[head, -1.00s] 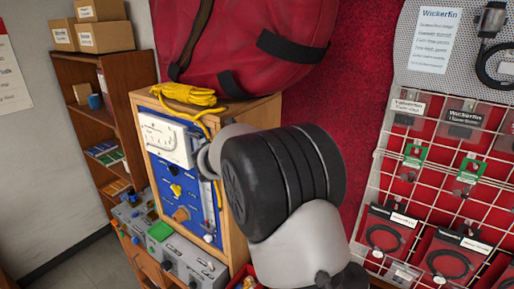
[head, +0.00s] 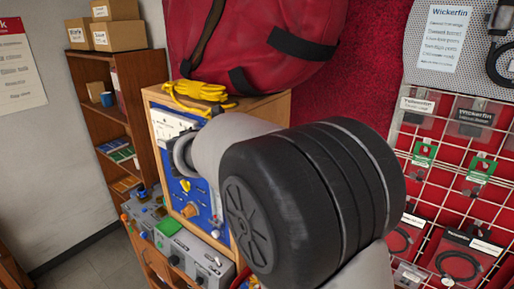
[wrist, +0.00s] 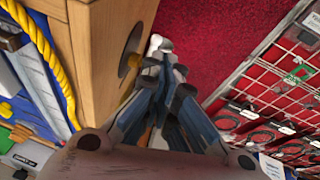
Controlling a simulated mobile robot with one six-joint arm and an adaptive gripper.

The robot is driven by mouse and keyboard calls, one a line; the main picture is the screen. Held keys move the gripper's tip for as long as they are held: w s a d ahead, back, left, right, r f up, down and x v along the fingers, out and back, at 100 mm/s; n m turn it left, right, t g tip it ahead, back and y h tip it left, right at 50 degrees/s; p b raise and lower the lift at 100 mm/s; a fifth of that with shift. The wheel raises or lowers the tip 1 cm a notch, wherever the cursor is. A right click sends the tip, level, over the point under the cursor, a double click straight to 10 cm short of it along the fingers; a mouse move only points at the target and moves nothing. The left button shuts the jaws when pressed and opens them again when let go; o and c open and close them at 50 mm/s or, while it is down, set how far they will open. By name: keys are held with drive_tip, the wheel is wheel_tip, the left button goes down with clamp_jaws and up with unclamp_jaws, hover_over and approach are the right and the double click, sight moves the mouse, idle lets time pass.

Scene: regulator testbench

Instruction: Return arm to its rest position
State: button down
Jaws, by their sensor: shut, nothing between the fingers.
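My gripper (wrist: 165,80) shows in the wrist view with its fingers together and nothing between them. It points along the right side of the wooden testbench cabinet (wrist: 98,45), towards the red wall. I cannot tell whether it touches the cabinet. In the head view, my grey and black arm links cover the right part of the cabinet (head: 268,108) and its blue panel (head: 203,196). My gripper is hidden in that view.
A wire rack with hanging packets (head: 455,170) stands at the right. A red bag (head: 270,35) and yellow rope (head: 195,95) lie on the cabinet. Grey instrument boxes (head: 185,255) stand below the panel. A bookshelf (head: 140,90) is at the left.

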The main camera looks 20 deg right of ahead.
drive_tip(key=shift+s+a+r, duration=0.4)
drive_tip(key=shift+s+r, duration=0.15)
